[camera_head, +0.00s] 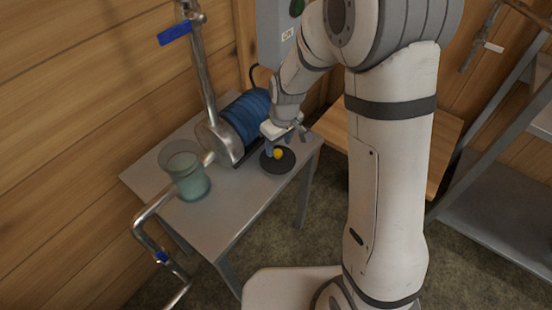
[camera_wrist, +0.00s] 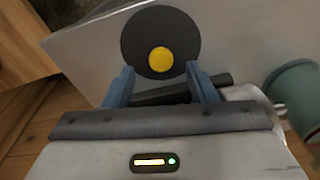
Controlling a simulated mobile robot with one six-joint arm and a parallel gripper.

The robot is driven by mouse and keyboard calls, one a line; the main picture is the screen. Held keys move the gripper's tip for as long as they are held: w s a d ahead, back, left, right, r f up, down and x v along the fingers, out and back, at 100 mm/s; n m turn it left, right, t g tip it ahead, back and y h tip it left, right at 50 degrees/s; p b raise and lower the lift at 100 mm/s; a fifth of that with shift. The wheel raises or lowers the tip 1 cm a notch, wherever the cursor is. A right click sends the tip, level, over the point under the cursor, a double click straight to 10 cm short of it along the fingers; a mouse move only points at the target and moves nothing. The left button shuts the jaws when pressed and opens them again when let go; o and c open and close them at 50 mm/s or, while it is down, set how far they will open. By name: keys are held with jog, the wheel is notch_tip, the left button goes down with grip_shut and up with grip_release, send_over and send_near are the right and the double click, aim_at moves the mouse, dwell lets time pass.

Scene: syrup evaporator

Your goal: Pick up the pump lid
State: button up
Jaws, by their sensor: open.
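The pump lid is a flat dark round disc with a yellow knob at its centre. In the wrist view the lid (camera_wrist: 136,46) lies on the grey table, just beyond the tips of my gripper (camera_wrist: 158,74), whose two blue fingers are apart with the yellow knob seen ahead between them. In the head view the lid (camera_head: 282,167) lies near the right end of the table, and my gripper (camera_head: 278,146) points down at it from behind. The fingers hold nothing. Part of the lid's far edge is hidden by the gripper in the head view.
The blue pump motor (camera_head: 247,115) stands on the grey table (camera_head: 235,205), left of my gripper, with steel pipes. A translucent greenish cup (camera_head: 187,174) is at the table's left. A wooden surface (camera_head: 435,150) and a grey shelf (camera_head: 490,215) lie to the right.

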aim_at(278, 152)
notch_tip(278, 152, down, 3)
jog(key=shift+w+a+f, duration=0.1)
jog(key=shift+w+f, duration=0.05)
jog(key=shift+f, duration=0.05)
jog(key=c, duration=1.1)
